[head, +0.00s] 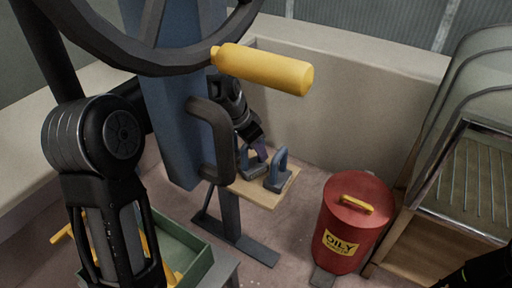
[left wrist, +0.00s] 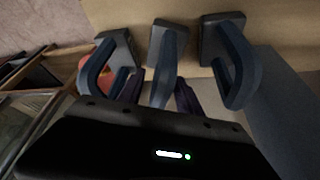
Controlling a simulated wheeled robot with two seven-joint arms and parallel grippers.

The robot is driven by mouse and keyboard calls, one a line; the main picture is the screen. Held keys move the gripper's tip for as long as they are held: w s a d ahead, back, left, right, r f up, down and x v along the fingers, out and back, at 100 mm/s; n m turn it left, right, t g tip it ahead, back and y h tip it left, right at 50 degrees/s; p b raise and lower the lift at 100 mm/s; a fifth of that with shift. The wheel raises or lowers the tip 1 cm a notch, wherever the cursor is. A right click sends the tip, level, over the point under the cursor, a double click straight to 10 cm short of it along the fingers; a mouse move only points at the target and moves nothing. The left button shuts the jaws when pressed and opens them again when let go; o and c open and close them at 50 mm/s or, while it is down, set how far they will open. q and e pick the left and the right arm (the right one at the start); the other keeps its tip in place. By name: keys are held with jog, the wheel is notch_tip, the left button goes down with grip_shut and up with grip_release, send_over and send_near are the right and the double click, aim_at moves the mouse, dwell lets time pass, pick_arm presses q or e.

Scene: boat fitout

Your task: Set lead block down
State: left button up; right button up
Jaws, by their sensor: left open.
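Several grey lead blocks with blue loop handles stand in a row on a wooden board. In the head view, one block (head: 278,182) is at the right and another (head: 248,168) is beside my left gripper (head: 262,153). The left wrist view shows three: a left block (left wrist: 115,45), a middle block (left wrist: 168,36) and a right block (left wrist: 220,35). My left gripper (left wrist: 160,92) is open, its dark purple fingers on either side of the middle block's handle. The middle block rests on the wooden board (left wrist: 280,20). My right gripper's jaws do not show.
A red oily-waste bin (head: 350,225) stands right of the board (head: 268,195). A blue column (head: 172,110), a black wheel (head: 150,50) and a yellow cylinder (head: 265,70) are close by. A green tray (head: 190,255) is at lower left.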

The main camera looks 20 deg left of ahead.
pick_arm(q)
jog(key=shift+r, duration=0.15)
jog(key=p+v, duration=0.2)
jog(key=v, duration=1)
